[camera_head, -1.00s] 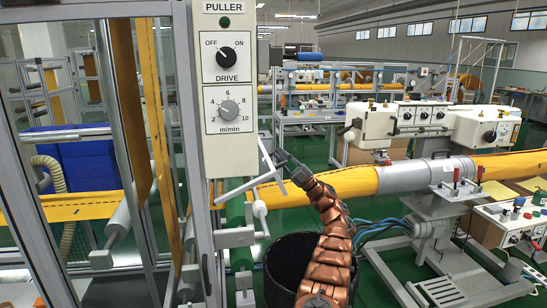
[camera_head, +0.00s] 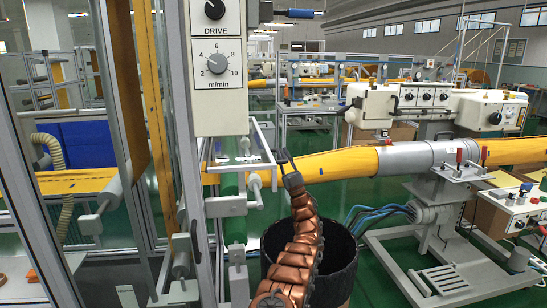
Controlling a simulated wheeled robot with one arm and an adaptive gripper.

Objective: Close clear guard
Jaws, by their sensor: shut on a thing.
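The clear guard (camera_head: 243,152) is a see-through panel with pale edges. It juts out to the right below the puller's control box, above the green roller (camera_head: 232,194). Its lower edge looks close to level. My gripper (camera_head: 283,157) is at the guard's outer right corner and is shut on the guard's edge there. The fingertips are small and dark, so the exact grip is hard to see. My copper-coloured segmented arm rises to it from below.
The puller's control box (camera_head: 218,100) with its knobs hangs above the guard. A black open bin (camera_head: 338,268) stands behind my arm. The yellow felt tube (camera_head: 340,164) runs rightward into a grey sleeve (camera_head: 405,158). A glass-panelled frame stands at left; green floor shows at right.

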